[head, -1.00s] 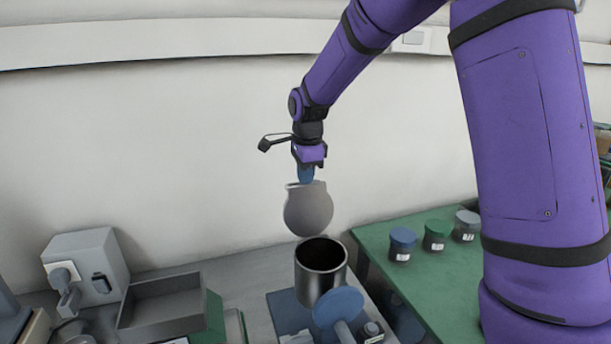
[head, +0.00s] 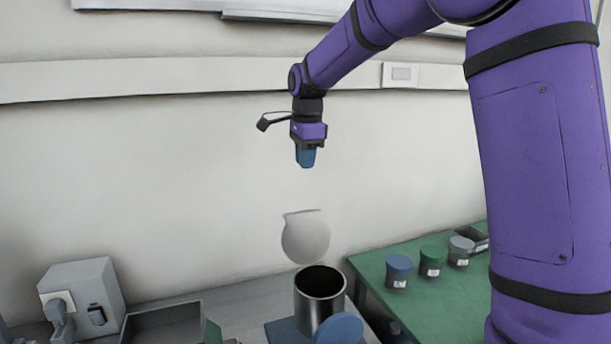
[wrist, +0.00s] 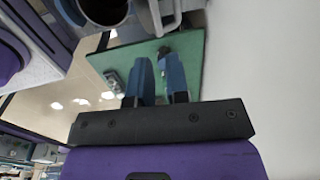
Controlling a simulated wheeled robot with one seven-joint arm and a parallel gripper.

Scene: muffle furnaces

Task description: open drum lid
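The metal drum (head: 320,298) stands at the lower middle of the head view, its dark mouth uncovered. A pale rounded plate, apparently the drum lid (head: 305,238), stands raised and upright above and behind the mouth; its hinge cannot be made out. My gripper (head: 306,164) points down above the lid, with a clear gap between them. In the wrist view its two blue fingers (wrist: 156,60) are a little apart with nothing held between them. Part of a dark round opening, probably the drum's, shows at the top left of that view.
A blue disc (head: 340,329) sits in front of the drum. A grey box with a plug (head: 83,290) and an open grey tray (head: 165,326) stand left. Jars with blue (head: 398,269), green (head: 432,261) and grey lids (head: 460,250) stand on the green bench at right. The air around my gripper is clear.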

